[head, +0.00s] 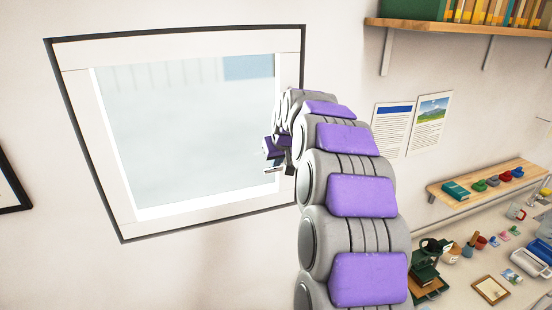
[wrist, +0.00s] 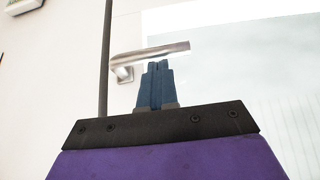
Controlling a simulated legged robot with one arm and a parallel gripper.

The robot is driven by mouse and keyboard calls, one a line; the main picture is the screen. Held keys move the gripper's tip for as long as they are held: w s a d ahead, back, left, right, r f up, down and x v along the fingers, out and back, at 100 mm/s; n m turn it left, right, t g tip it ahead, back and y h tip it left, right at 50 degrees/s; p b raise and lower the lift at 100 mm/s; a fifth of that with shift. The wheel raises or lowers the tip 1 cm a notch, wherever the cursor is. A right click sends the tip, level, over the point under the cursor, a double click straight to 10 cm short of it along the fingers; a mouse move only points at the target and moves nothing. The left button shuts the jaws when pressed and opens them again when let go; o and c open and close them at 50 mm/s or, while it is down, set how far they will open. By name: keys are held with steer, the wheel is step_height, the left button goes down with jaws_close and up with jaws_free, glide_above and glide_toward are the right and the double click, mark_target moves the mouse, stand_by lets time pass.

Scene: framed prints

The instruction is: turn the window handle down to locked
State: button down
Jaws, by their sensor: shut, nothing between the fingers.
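In the head view the lever (head: 273,170) shows as a small pale bar, roughly level, pointing left over the window's right side. My gripper (wrist: 158,66) has its blue fingers shut together, with nothing between them. In the wrist view the fingertips are close to the middle of the lever; whether they touch it I cannot tell. In the head view my gripper (head: 274,158) is just above the lever, and my arm hides the handle's mount.
The window (head: 185,130) has a white frame with a dark outer edge. Right of my arm, two papers (head: 392,128) hang on the wall. A high shelf (head: 460,27) holds books, a lower shelf (head: 490,180) small items, and a cluttered counter (head: 460,285) stands below.

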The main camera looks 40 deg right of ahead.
mark_target(273, 170)
steer(key=shift+f, duration=0.2)
steer(key=f+h+b, duration=0.1)
steer(key=h+b, duration=0.1)
steer(key=a+f+n+g+h+b, duration=0.1)
steer(key=f+h+b, duration=0.1)
steer(key=b, duration=0.1)
steer(key=shift+w, duration=0.15)
steer(key=shift+s+d+f+n+h+b, duration=0.15)
steer(key=shift+d+f+n+h+b, duration=0.45)
steer(key=shift+f+h+b, duration=1.2)
steer(key=shift+s+d+f+n+h+b, duration=0.1)
steer(key=shift+d+f+n+h+b, duration=0.3)
steer(key=shift+n+h+b, duration=1.45)
steer(key=shift+s+d+f+m+h+b, duration=0.25)
steer(key=shift+f+h+b, duration=0.8)
steer(key=shift+b, duration=2)
steer(key=shift+d+f, duration=0.15)
steer(key=shift+w, duration=0.1)
